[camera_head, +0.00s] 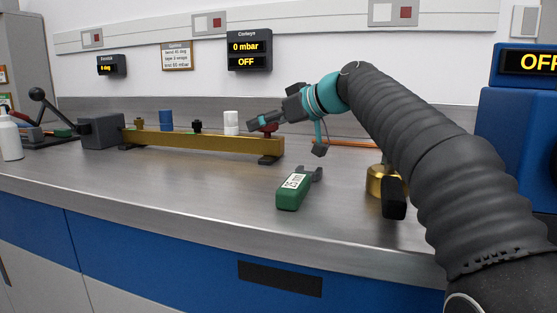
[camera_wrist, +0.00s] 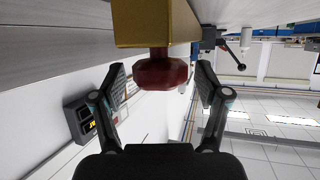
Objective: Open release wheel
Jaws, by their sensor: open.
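The release wheel is a red knob (camera_head: 269,128) at the right end of a long brass bar (camera_head: 200,140) on the workbench. In the wrist view the red wheel (camera_wrist: 162,73) hangs from the brass block (camera_wrist: 155,25) by a short red stem. My gripper (camera_wrist: 161,80) is open, with one finger on each side of the wheel. Gaps show between the fingers and the wheel, so I see no contact. In the head view my gripper (camera_head: 258,122) is beside the bar's right end and partly covers the wheel.
A green block with a white label (camera_head: 292,190) lies on the bench (camera_head: 225,200) in front. A brass fitting with a black handle (camera_head: 378,182) stands to the right, near my arm. A white cylinder (camera_head: 231,122) and a blue cylinder (camera_head: 166,120) stand behind the bar.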

